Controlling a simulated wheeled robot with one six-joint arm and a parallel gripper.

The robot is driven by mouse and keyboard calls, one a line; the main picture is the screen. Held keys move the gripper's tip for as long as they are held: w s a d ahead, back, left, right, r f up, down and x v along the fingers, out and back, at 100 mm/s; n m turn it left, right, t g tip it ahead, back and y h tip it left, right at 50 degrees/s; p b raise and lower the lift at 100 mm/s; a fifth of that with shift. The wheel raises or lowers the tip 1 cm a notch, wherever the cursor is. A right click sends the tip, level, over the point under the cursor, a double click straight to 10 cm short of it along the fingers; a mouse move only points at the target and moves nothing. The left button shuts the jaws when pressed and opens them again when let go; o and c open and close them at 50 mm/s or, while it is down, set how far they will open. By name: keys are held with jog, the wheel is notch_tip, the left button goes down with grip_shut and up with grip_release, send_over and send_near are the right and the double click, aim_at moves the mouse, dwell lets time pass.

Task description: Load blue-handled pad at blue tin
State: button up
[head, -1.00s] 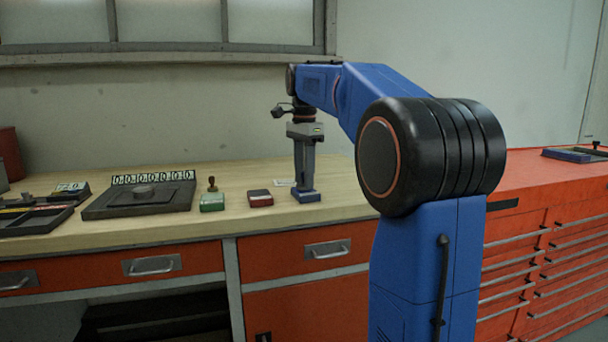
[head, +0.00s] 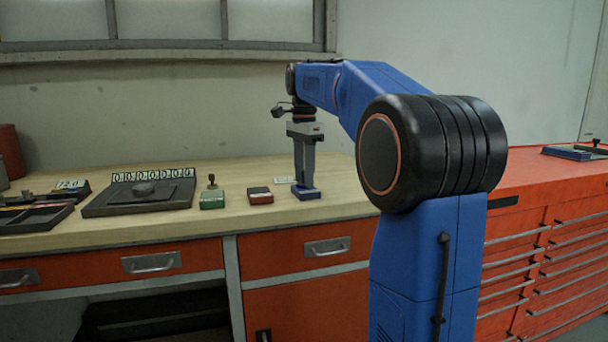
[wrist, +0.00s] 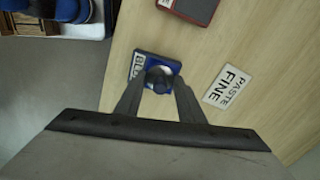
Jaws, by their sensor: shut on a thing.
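My gripper (head: 304,187) points straight down at the right part of the workbench. In the wrist view its fingers (wrist: 157,84) are closed on the round dark-blue handle of the blue-handled pad (wrist: 158,77). The blue tin (wrist: 139,64), with a white label reading "BLU" and the rest hidden, lies directly under the pad. It also shows below the fingertips in the head view (head: 306,195). The pad's underside is hidden, so I cannot tell whether it touches the tin.
Left of the blue tin are a red tin (head: 259,196) and a green tin (head: 212,200) with a brown-handled pad on it. Further left are a dark numbered rack (head: 140,200) and a divided tray (head: 30,218). The bench's front edge is near.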

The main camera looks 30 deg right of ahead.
dwell(0.6)
jog(key=shift+r, duration=3.5)
jog(key=shift+s, duration=0.1)
